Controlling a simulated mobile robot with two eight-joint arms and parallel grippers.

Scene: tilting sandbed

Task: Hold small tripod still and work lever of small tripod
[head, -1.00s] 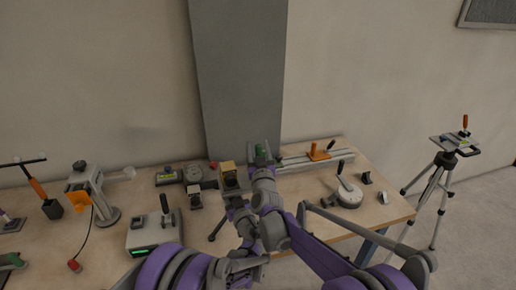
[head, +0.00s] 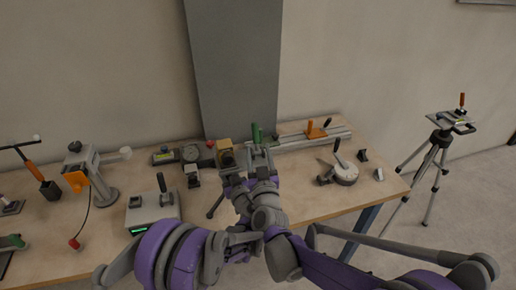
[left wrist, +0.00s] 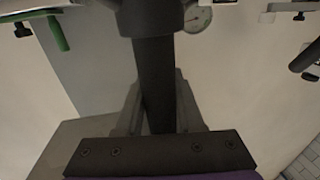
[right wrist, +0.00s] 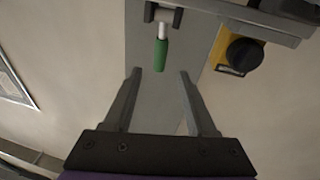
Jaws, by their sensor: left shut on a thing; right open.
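The small tripod stands on the bench. In the left wrist view, my left gripper (left wrist: 155,80) is shut on the tripod's dark upright column (left wrist: 155,55). In the head view the left gripper is mostly hidden by my right arm. My right gripper (head: 261,163) is open just below the tripod head. In the right wrist view, the green handle (right wrist: 161,54) hangs with its end level with my open fingertips (right wrist: 160,74). I see no grip on it.
On the bench (head: 300,205), a box with a green display (head: 150,212) and a clamp stand (head: 98,180) lie to the left. A railed device with an orange slider (head: 315,131) and a round lever device (head: 344,174) lie to the right. A tall tripod (head: 437,150) stands beyond the bench.

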